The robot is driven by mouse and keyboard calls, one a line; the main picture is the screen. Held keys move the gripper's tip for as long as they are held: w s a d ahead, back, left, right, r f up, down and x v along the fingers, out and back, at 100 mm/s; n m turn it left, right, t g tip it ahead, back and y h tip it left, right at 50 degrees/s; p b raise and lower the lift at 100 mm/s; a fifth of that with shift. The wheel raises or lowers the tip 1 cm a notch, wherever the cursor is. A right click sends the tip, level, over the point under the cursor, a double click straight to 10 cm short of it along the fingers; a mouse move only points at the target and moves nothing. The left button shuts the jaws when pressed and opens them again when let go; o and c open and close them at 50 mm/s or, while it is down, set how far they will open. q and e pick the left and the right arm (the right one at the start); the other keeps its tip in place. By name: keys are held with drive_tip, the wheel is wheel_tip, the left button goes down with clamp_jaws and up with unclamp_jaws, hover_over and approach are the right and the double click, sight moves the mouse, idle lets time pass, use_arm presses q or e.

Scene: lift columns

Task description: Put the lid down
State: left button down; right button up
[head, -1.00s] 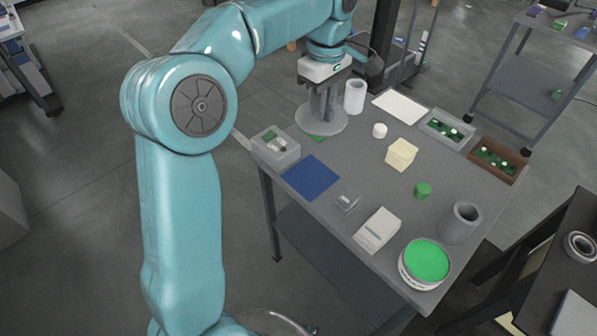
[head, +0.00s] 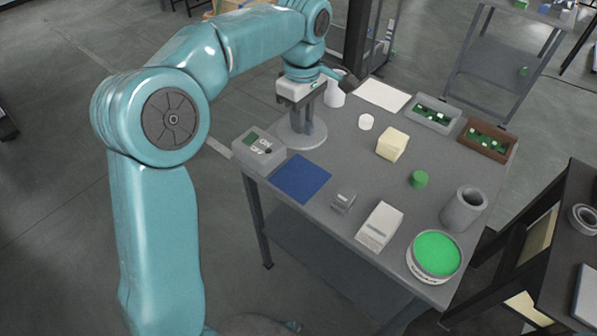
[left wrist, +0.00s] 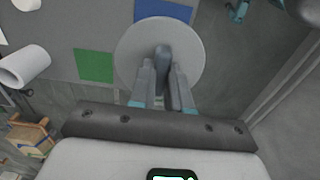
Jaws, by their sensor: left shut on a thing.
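The lid is a flat grey disc with an upright handle. In the head view the lid (head: 309,138) is at the table's far left, and it also shows in the left wrist view (left wrist: 134,52). My left gripper (head: 297,117) points down above the disc with its fingers shut on the handle. In the left wrist view the fingers (left wrist: 163,75) clasp the handle from both sides. Whether the disc touches the table or hovers just above it, I cannot tell. My right gripper is in neither view.
A blue mat (head: 301,178) lies in front of the lid, and a grey box (head: 259,151) stands left of it. A green square (left wrist: 94,66) lies beside the disc in the left wrist view. A white cylinder (head: 335,96) stands behind.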

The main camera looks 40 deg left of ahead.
use_arm(q)
drive_tip(key=b, duration=0.1)
hover_over(300, 177)
wheel_tip(300, 177, down, 11)
drive_tip(key=shift+d, duration=0.15)
wheel_tip(300, 177, down, 5)
drive_tip(key=shift+f, duration=0.1)
drive_tip(key=shift+s, duration=0.1)
drive_tip(key=shift+b, duration=0.4)
drive_tip(key=c, duration=1.1)
unclamp_jaws()
drive_tip(key=shift+f, duration=0.1)
